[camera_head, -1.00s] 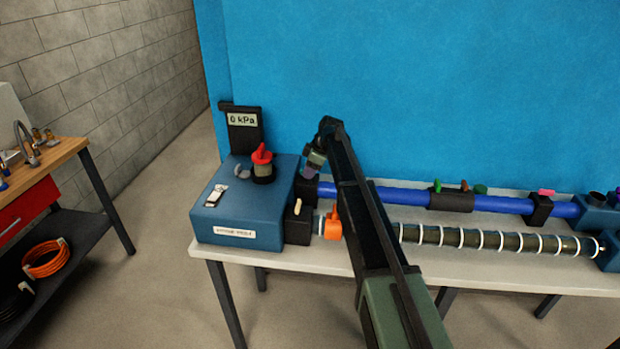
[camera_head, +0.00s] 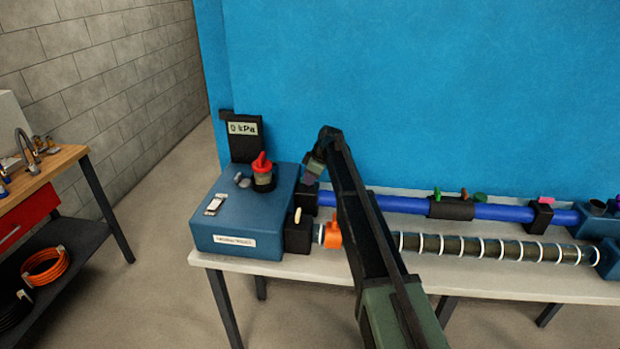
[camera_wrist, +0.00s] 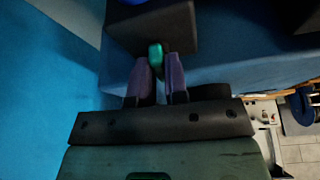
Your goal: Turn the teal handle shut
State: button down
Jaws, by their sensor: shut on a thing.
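The teal handle (camera_wrist: 156,56) shows in the wrist view, upright in the picture against a dark block (camera_wrist: 160,28). My gripper (camera_wrist: 157,72) has its two purple fingers on either side of the handle and is shut on it. In the head view my gripper (camera_head: 312,174) is at the back right corner of the blue box (camera_head: 232,225), partly hidden by my arm. The teal handle cannot be made out in the head view.
A red knob (camera_head: 261,162) and a gauge reading 0 kPa (camera_head: 243,129) stand at the blue box. A blue pipe (camera_head: 500,212) and a ringed hose (camera_head: 480,248) run right along the table. An orange handle (camera_head: 333,235) is close to my arm.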

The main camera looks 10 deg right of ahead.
jog(key=m, duration=0.1)
jog(key=m+t, duration=0.1)
jog(key=m, duration=0.1)
jog(key=shift+s+a+h, duration=0.1)
jog(key=shift+s+h, duration=0.1)
jog(key=shift+h, duration=0.1)
jog(key=m, duration=0.2)
jog(key=m+t+h, duration=0.1)
jog(key=m, duration=0.1)
jog(key=shift+s+a+m+h, duration=0.1)
jog(key=shift+a+m+h, duration=0.05)
jog(key=shift+m+h, duration=0.2)
jog(key=m+h, duration=0.1)
jog(key=m, duration=0.3)
jog(key=shift+a+m+h, duration=0.2)
jog(key=shift+m+h, duration=0.05)
jog(key=shift+h, duration=0.1)
jog(key=shift+a+m+h, duration=0.2)
jog(key=shift+m+h, duration=0.5)
jog(key=shift+m, duration=1.3)
jog(key=c, duration=1.1)
grip_release()
jog(key=shift+c, duration=0.2)
jog(key=shift+r, duration=0.1)
